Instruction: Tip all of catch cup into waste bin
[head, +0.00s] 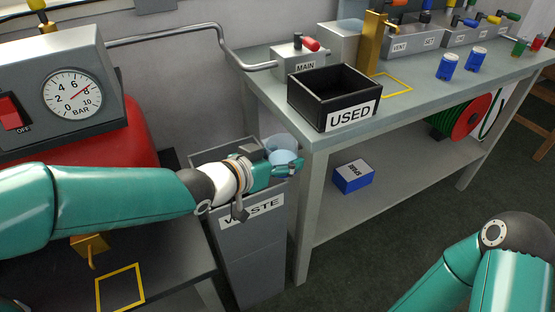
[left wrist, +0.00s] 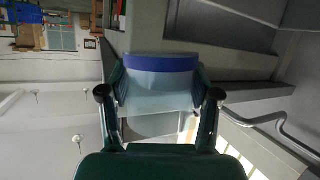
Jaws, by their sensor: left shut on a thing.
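The catch cup (head: 282,143) is pale blue and sits in the fingers of my left gripper (head: 287,166). In the left wrist view the cup (left wrist: 158,90) is translucent with a dark blue band, and the two fingers (left wrist: 160,100) are shut on its sides. The grey waste bin (head: 250,235), labelled WASTE, stands below. My left gripper and the cup are over the right part of its opening. My forearm hides much of the opening, and the cup's contents cannot be made out. My right arm shows at the lower right, but its gripper is out of view.
The bench (head: 300,139) stands right beside the bin, with a black USED box (head: 330,98) at its near corner. A grey pipe (head: 221,45) runs along the wall to the MAIN valve block (head: 300,61). A blue SPARE box (head: 353,177) sits on the lower shelf.

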